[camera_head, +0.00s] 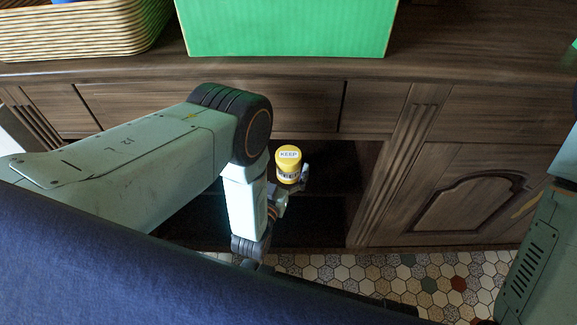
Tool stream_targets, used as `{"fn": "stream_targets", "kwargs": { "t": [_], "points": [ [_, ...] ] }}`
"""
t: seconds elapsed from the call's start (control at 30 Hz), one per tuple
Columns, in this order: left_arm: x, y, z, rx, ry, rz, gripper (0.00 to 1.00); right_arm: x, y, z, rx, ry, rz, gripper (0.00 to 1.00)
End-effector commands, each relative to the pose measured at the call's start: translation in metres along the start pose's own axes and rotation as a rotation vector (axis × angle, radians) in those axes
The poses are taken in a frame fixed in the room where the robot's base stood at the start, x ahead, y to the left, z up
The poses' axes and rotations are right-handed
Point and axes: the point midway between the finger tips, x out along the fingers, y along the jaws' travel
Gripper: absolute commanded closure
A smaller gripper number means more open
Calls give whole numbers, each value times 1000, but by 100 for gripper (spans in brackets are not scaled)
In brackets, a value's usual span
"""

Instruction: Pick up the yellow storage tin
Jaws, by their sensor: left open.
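The yellow storage tin (288,165) is a small upright cylinder with a white "KEEP" label on its top and a dark printed band on its side. It shows in front of the dark open compartment of the wooden sideboard. My left gripper (291,186) is open and close around the lower part of the tin, with one finger at its right side. The picture is too small to tell whether the fingers touch it. The tin's base is hidden by the gripper. My right arm shows at the right edge, but its gripper is out of view.
The sideboard (400,130) spans the view, with a carved door at the right. On its top stand a green box (290,25) and a striped basket (85,35). A dark blue surface (120,270) fills the lower left. Hexagonal floor tiles (405,280) show below.

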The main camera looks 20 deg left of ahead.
Motion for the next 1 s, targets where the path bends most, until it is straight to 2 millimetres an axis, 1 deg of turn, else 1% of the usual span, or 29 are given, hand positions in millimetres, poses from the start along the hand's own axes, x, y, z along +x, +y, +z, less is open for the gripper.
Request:
{"fn": "stream_targets", "kwargs": {
  "t": [0.03, 0.1, 0.2, 0.47, 1.0],
  "points": [
    [8, 1, 2, 0, 4, 0, 11, 7, 0, 0, 0, 0, 0, 71],
    [18, 0, 2, 0, 3, 0, 11, 10, 0, 0, 0, -1, 0, 71],
    [26, 0, 1, 0, 1, 0, 11, 12, 0, 0, 0, 0, 0, 71],
    [30, -1, 0, 0, -1, 1, 11, 12, 0, 0, 0, 0, 0, 71],
    [29, -1, 0, 0, -1, 1, 56, 11, 0, 0, 0, 0, 0, 71]
  ]
}}
